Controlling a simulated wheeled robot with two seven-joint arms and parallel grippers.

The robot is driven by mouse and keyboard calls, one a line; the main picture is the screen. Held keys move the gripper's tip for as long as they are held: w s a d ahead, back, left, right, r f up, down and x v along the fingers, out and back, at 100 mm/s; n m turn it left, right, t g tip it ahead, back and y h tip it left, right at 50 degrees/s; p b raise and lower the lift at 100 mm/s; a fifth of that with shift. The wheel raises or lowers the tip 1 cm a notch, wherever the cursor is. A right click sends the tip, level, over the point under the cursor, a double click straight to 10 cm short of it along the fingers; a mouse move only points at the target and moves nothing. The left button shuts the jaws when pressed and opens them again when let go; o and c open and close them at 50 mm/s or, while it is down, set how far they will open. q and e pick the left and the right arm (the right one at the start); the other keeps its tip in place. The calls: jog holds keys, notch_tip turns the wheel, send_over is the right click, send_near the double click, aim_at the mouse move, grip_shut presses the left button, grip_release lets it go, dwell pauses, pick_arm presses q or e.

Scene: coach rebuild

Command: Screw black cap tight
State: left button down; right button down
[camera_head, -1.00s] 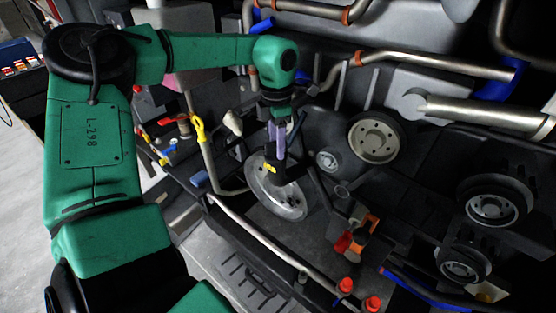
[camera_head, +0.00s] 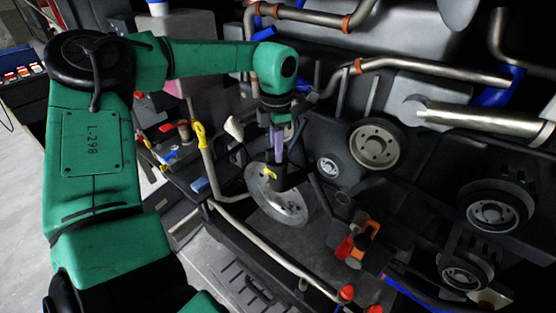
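The black cap (camera_head: 284,181) is a dark part with a yellow mark, in the middle of the head view. It is in front of a grey metal disc (camera_head: 289,208). My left gripper (camera_head: 276,158) reaches down from above, with its purple fingers close together at the top of the cap. It looks shut on the cap, though the fingertips are small and dark. The thread or neck under the cap is hidden. My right gripper is out of view.
A yellow-handled part (camera_head: 200,136) stands left of the gripper. A metal pipe (camera_head: 262,240) runs below the disc. An orange-and-black part (camera_head: 357,243) and red caps (camera_head: 347,292) are at lower right. Pulleys (camera_head: 375,145) fill the right side. The engine bay is crowded.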

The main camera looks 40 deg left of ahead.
pick_arm(q)
jog(key=m, duration=0.5)
jog(key=shift+m, duration=0.4)
jog(key=m, duration=0.5)
jog(key=shift+a, duration=0.1)
jog(key=shift+s+m, duration=0.1)
jog(key=shift+m, duration=0.5)
